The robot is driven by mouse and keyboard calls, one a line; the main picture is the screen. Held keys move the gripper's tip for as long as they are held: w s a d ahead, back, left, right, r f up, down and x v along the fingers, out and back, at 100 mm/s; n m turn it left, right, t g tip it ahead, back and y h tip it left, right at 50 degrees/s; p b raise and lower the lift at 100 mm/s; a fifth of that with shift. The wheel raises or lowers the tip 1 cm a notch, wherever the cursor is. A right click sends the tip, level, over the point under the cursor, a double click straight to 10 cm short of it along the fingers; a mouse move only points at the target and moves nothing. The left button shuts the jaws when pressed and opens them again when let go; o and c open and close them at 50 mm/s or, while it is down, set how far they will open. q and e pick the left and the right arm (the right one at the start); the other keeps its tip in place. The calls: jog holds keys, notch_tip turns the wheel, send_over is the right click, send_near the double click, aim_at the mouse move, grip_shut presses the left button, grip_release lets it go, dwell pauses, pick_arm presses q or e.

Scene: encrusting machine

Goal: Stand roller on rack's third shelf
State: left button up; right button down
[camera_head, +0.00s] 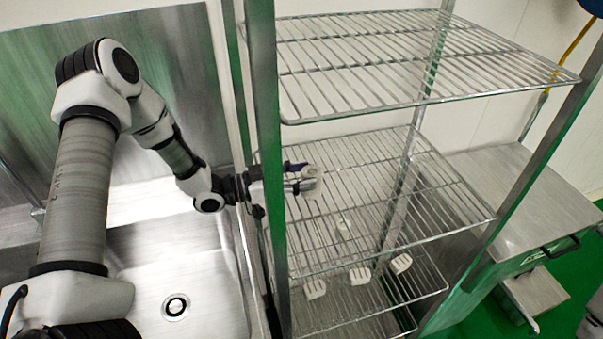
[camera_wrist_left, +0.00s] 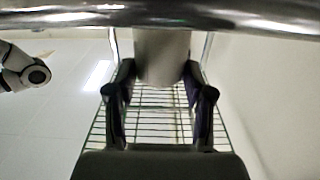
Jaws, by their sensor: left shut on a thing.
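The pale roller (camera_head: 312,184) is in my left gripper (camera_head: 299,178), near the left post of the wire rack. In the left wrist view the roller (camera_wrist_left: 161,55) is a pale, smooth cylinder between the two dark fingers (camera_wrist_left: 161,100). In the head view it shows over the rack's middle visible shelf (camera_head: 430,200), below the top visible shelf (camera_head: 400,62). I cannot tell whether its base touches the wires. My right gripper is in neither view.
Several white pieces, such as one block (camera_head: 360,276), lie on the lower shelf (camera_head: 425,285). The rack's upright post (camera_head: 268,120) stands close by my left wrist. A steel sink (camera_head: 195,290) is at left; a steel table (camera_head: 500,190) is at right. The middle shelf's right part is clear.

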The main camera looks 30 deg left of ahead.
pick_arm(q)
jog(key=shift+w+f, duration=0.1)
jog(key=shift+f, duration=0.25)
jog(key=shift+w+a+f, duration=0.15)
jog(key=shift+w+f, duration=0.05)
jog(key=shift+w, duration=0.15)
jog(key=o, duration=0.9)
jog(key=shift+w+f, duration=0.15)
jog(key=shift+w, duration=0.1)
jog(key=o, duration=0.3)
jog(key=shift+o, duration=0.2)
jog(key=shift+s+r, duration=0.3)
jog(key=shift+s, duration=0.05)
jog(key=shift+s+a+f, duration=0.1)
jog(key=shift+a+f, duration=0.05)
jog(key=shift+a, duration=0.15)
jog(key=v, duration=0.4)
jog(key=shift+s+a, duration=0.2)
jog(key=shift+a, duration=0.05)
jog(key=p+v, duration=0.2)
jog(key=v, duration=0.4)
jog(key=shift+s, duration=0.3)
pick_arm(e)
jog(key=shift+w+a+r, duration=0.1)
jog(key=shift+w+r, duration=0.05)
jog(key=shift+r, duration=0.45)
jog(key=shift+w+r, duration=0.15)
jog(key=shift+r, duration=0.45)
pick_arm(q)
jog(key=shift+a, duration=0.1)
